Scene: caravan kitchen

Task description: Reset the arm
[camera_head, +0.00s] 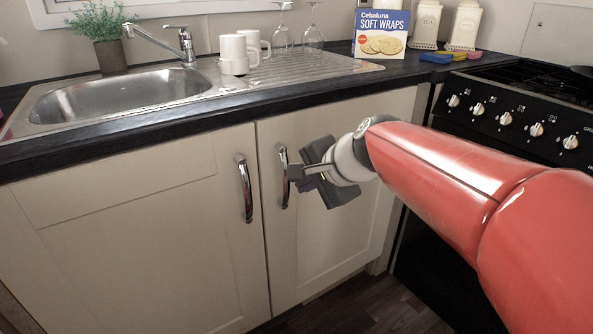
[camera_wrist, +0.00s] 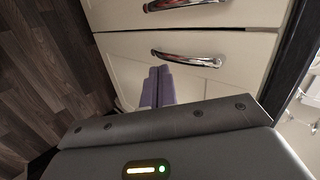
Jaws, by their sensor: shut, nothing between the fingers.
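My red arm reaches in from the right in the head view. My gripper (camera_head: 296,171) is in front of the cream cupboard doors below the sink, close to the handle of the right door (camera_head: 283,178). In the wrist view its two purple-grey fingers (camera_wrist: 158,86) lie side by side, shut with nothing between them. The fingertips point toward the cupboard front, near a chrome handle (camera_wrist: 187,58). Whether they touch the door or the handle cannot be told. Both cupboard doors look closed.
The dark worktop edge (camera_head: 150,124) runs above the doors. On it are a steel sink (camera_head: 120,96), white mugs (camera_head: 234,54), upturned glasses and a soft wraps box (camera_head: 381,34). A black cooker (camera_head: 505,118) stands at the right. The dark wood floor (camera_head: 365,306) is below.

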